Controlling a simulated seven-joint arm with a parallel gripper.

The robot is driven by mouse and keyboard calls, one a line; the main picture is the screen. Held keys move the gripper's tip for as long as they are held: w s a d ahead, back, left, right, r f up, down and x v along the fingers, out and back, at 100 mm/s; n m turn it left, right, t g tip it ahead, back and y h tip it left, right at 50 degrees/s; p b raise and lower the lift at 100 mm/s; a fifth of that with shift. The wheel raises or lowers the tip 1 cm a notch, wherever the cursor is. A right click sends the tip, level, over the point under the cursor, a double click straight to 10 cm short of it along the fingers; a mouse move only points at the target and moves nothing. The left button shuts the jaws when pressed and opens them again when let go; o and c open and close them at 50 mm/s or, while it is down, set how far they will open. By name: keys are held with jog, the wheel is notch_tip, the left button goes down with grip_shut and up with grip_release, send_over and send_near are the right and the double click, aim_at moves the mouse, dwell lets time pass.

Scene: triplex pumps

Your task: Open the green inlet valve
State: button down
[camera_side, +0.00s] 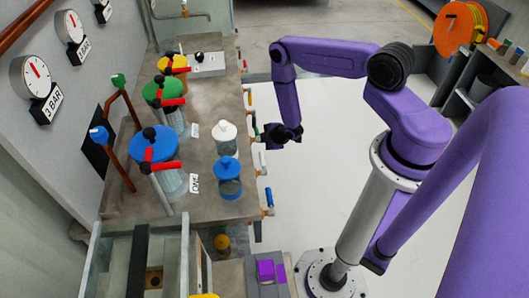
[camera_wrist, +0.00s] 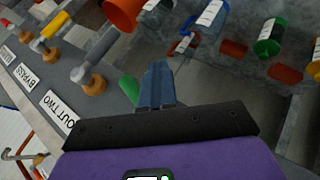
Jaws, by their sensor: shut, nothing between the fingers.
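In the side view, a small green lever (camera_side: 118,80) tops a copper pipe by the gauge wall, and a green-capped pump (camera_side: 163,92) stands on the bench. A green handle (camera_wrist: 130,88) shows in the wrist view just left of my fingers, partly hidden by them; I cannot tell which valve it belongs to or whether it is touched. My gripper (camera_side: 272,134) is in front of the bench's right edge, pointing at the row of edge valves. In the wrist view my gripper (camera_wrist: 157,72) is shut and empty.
A blue handle (camera_side: 268,197) is on the bench edge. White-lidded (camera_side: 226,131) and blue-lidded (camera_side: 229,168) jars stand on the bench. The floor (camera_side: 320,170) is clear.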

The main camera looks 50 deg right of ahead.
jog(key=shift+w+d+r+n+t+h, duration=0.2)
jog(key=shift+w+r+n+t+h, duration=0.15)
jog(key=shift+t+h, duration=0.35)
dwell(0.7)
jog(key=shift+r, duration=0.1)
jog(key=v, duration=1.7)
jog(key=shift+s, duration=0.35)
jog(key=shift+d, duration=0.15)
